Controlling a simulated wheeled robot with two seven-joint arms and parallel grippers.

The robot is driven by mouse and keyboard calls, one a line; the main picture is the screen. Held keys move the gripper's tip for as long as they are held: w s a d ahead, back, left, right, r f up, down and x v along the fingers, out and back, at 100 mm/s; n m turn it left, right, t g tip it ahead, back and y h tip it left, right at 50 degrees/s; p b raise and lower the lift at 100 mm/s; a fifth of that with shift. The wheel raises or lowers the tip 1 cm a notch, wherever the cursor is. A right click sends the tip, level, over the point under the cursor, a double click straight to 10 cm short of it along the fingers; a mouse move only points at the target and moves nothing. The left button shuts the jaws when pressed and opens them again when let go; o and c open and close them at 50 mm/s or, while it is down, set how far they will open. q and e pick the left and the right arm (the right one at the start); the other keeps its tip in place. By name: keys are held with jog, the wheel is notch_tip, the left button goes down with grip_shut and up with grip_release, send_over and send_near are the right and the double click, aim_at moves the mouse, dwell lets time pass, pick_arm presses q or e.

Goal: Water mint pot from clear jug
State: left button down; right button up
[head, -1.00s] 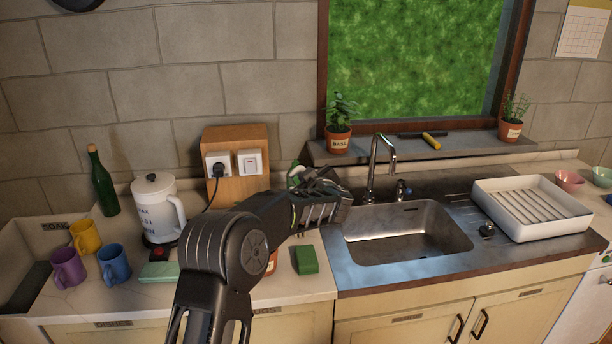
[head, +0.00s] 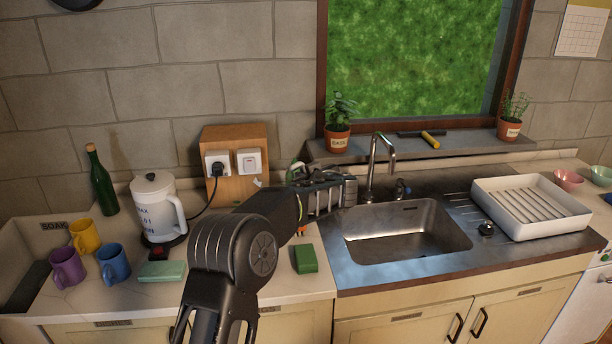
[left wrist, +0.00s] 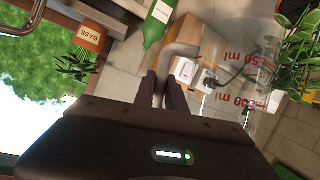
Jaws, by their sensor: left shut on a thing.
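The clear jug (left wrist: 252,95) shows in the left wrist view, see-through with red millilitre marks and a grey handle (left wrist: 182,50). My left gripper (left wrist: 163,92) is shut on that handle. In the head view my left gripper (head: 325,193) is over the counter just left of the sink, and the arm largely hides the jug. A leafy green plant (left wrist: 294,62) is at the right of the left wrist view, by the jug; no label shows, so I cannot tell if it is the mint. My right gripper is not in view.
The basil pot (head: 338,140) and another potted plant (head: 510,130) stand on the sill. The tap (head: 380,165) rises behind the sink (head: 405,235). A kettle (head: 157,208), mugs (head: 114,263), a green bottle (head: 102,182) and a green sponge (head: 305,258) occupy the left counter.

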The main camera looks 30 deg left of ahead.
aim_at(303, 163)
pick_arm(q)
jog(key=shift+s+a+m+g, duration=0.15)
jog(key=shift+s+m+g, duration=0.15)
jog(key=shift+m+g, duration=0.4)
jog(key=shift+r, duration=0.2)
jog(key=shift+r, duration=2.4)
jog(key=shift+f, duration=0.1)
